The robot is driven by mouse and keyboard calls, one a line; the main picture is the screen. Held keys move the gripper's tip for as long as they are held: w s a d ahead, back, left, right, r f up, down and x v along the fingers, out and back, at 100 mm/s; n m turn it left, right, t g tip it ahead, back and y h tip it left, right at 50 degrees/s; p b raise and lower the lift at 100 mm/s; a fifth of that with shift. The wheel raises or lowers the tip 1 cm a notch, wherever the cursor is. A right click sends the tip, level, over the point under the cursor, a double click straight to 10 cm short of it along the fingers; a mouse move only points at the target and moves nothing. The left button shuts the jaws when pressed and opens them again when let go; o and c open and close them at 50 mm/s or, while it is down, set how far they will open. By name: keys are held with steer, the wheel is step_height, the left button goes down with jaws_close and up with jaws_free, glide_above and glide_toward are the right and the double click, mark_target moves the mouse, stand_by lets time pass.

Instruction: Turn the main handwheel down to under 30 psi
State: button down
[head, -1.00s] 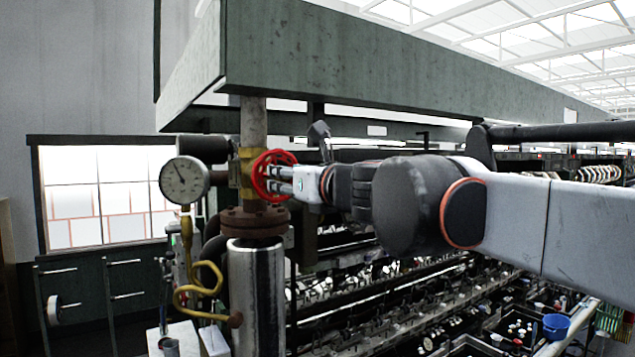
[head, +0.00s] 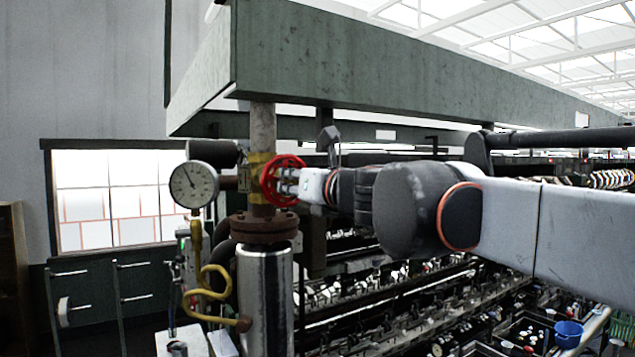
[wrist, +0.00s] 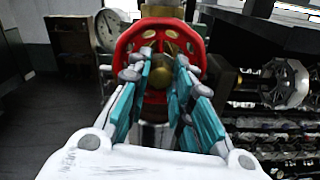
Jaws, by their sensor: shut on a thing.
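The red main handwheel (head: 283,181) sits on a brass valve body (head: 258,178) on the vertical pipe. In the wrist view the handwheel (wrist: 160,58) fills the upper middle, with a brass hub at its centre. My gripper (head: 290,181) reaches it from the right. In the wrist view my gripper's teal-padded fingers (wrist: 162,62) point into the wheel and are closed on it. The pressure gauge (head: 194,184) is left of the valve, with its needle pointing up and slightly left. Its numbers are too small to read. The gauge also shows partly in the wrist view (wrist: 107,30).
A curled yellow tube (head: 207,283) runs below the gauge. A rusty flange (head: 262,227) and shiny cylinder (head: 265,300) stand under the valve. A green overhead duct (head: 330,60) hangs above. A second handwheel (wrist: 287,83), grey, is at right in the wrist view. Reeling machinery fills the lower right.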

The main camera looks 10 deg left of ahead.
steer(key=m, duration=0.5)
steer(key=shift+p, duration=0.3)
steer(key=m, duration=0.3)
steer(key=shift+m, duration=0.3)
steer(key=c, duration=1.5)
jaws_free()
